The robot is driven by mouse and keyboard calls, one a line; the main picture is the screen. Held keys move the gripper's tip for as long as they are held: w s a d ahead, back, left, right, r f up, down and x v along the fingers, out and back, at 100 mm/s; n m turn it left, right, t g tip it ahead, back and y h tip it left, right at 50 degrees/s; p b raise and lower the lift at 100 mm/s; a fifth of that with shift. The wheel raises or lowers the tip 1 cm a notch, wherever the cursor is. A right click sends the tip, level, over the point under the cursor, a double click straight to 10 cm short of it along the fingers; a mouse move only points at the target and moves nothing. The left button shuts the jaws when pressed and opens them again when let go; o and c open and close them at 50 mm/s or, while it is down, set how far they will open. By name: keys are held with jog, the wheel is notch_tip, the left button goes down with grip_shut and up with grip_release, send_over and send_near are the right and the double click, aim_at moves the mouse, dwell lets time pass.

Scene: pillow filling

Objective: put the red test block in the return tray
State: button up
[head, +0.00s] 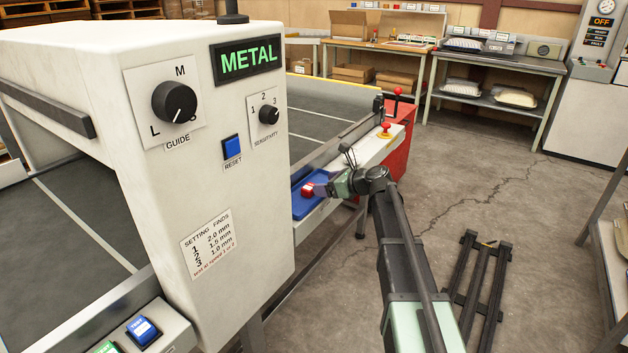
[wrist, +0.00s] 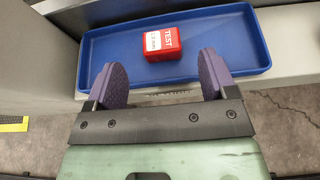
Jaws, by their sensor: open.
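The red test block (wrist: 162,43), with a white label and the word TEST, lies in the blue tray (wrist: 240,52), near its middle. In the head view the block (head: 308,191) and the tray (head: 303,209) sit on a ledge beside the white machine. My gripper (wrist: 163,72) is open, with its two purple finger pads apart and nothing between them. The fingers reach over the tray's near edge, and the block lies just beyond the gap between them. In the head view my gripper (head: 324,190) is close beside the block, and its fingers are hard to make out.
The machine's large white housing (head: 236,140) stands left of the tray, with a lit METAL display (head: 248,58). A red-knobbed control (head: 385,130) stands beyond my gripper. The grey belt (head: 315,108) runs behind. The floor to the right is open, apart from a dark rack (head: 481,285).

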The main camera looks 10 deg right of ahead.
jog(key=p+v, duration=0.1)
jog(key=v, duration=0.5)
jog(key=s+a+f+n+g+h, duration=0.25)
jog(key=s+a+f+n, duration=0.2)
jog(key=s+n, duration=0.3)
jog(key=s+a+f+n+g+h, duration=0.1)
jog(key=s+a+f+n+g, duration=0.3)
jog(key=s+n, duration=0.4)
jog(key=s+f+n+g+h, duration=0.2)
jog(key=s+n+h, duration=0.4)
jog(key=s+n, duration=0.5)
jog(key=s+g, duration=0.1)
jog(key=s, duration=0.2)
jog(key=shift+s+d, duration=0.3)
